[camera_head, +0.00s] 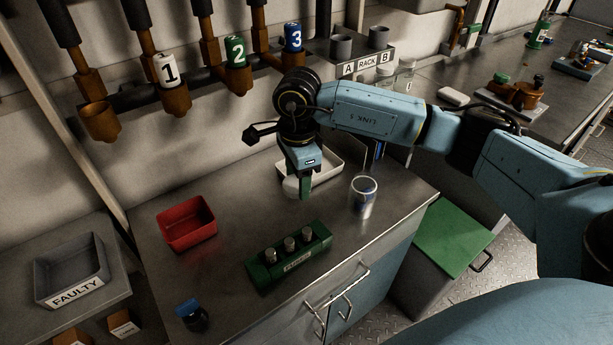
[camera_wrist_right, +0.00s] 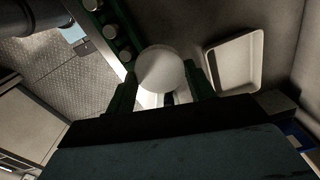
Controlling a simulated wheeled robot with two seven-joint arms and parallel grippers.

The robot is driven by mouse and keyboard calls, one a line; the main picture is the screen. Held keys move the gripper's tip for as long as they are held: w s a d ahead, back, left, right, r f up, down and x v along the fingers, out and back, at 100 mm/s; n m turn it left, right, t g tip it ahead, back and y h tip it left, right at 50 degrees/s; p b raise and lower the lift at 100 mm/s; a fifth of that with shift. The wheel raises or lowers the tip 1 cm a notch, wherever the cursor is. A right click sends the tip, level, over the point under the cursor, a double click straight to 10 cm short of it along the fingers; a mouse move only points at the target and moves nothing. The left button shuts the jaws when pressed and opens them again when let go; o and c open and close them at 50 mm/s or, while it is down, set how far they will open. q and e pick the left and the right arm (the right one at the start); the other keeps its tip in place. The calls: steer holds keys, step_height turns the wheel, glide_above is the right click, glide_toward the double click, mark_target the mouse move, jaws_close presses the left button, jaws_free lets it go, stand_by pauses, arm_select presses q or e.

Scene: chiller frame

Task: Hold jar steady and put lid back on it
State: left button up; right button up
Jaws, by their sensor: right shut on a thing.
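In the right wrist view the lid (camera_wrist_right: 162,70) shows as a whitish disc between the fingertips (camera_wrist_right: 160,88). My left gripper is not in view, and nothing is seen holding the jar.
A white tray (camera_head: 328,172) lies just behind the gripper. A green block with several pegs (camera_head: 289,258) stands in front. Bare counter lies between the block and the jar.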

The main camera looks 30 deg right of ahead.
steer(key=s+a+r+n, duration=0.2)
steer(key=n, duration=0.7)
steer(key=s+a+r+n, duration=0.2)
steer(key=n, duration=0.8)
steer(key=shift+a+n, duration=0.25)
steer(key=shift+n, duration=0.05)
